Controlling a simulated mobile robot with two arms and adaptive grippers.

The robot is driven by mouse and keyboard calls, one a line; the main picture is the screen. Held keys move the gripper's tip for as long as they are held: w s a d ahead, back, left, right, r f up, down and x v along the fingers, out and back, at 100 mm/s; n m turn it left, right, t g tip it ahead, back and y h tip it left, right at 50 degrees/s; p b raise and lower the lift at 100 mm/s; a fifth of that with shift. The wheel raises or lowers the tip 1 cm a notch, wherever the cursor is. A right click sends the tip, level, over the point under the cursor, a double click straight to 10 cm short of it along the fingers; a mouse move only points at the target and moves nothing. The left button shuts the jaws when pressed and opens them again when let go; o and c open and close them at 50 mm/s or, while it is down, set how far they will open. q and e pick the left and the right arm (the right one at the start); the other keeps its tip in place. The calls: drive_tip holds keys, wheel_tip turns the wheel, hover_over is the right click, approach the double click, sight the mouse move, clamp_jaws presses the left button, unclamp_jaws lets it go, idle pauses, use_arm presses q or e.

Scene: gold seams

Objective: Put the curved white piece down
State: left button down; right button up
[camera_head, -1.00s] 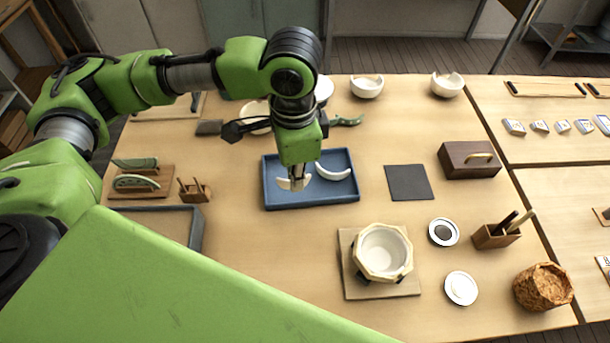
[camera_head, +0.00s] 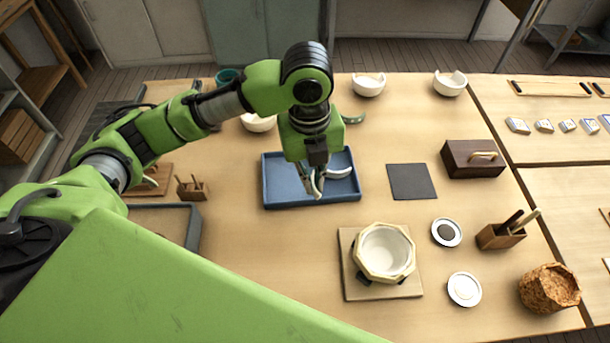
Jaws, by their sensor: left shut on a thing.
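My left gripper (camera_head: 314,184) points down over the blue tray (camera_head: 282,197) and is shut on a curved white piece. That piece now shows nearly edge-on between the fingertips, mostly hidden by them. I cannot tell whether it touches the tray floor. A second curved white piece (camera_head: 341,172) lies in the right half of the tray, partly behind the gripper. My right gripper is not in view.
Right of the tray lie a dark square mat (camera_head: 411,181) and a brown box (camera_head: 472,159). A white faceted bowl (camera_head: 384,252) stands on a board in front. White bowls (camera_head: 368,85) stand at the back.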

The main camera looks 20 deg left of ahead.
use_arm(q)
drive_tip(key=w+a+f+p, duration=0.2)
drive_tip(key=w+a+f, duration=0.2)
drive_tip(key=w+a, duration=0.3)
hover_over(286, 181)
drive_tip(key=f, duration=0.5)
drive_tip(key=shift+s+d, duration=0.15)
drive_tip(key=shift+d, duration=0.05)
drive_tip(key=shift+a+f, duration=0.2)
wheel_tip(286, 181, down, 3)
drive_tip(key=shift+a+p, duration=0.15)
drive_tip(key=shift+p, duration=0.7)
drive_tip(key=shift+f, duration=0.25)
drive_tip(key=shift+f, duration=0.2)
drive_tip(key=c, duration=2.2)
unclamp_jaws()
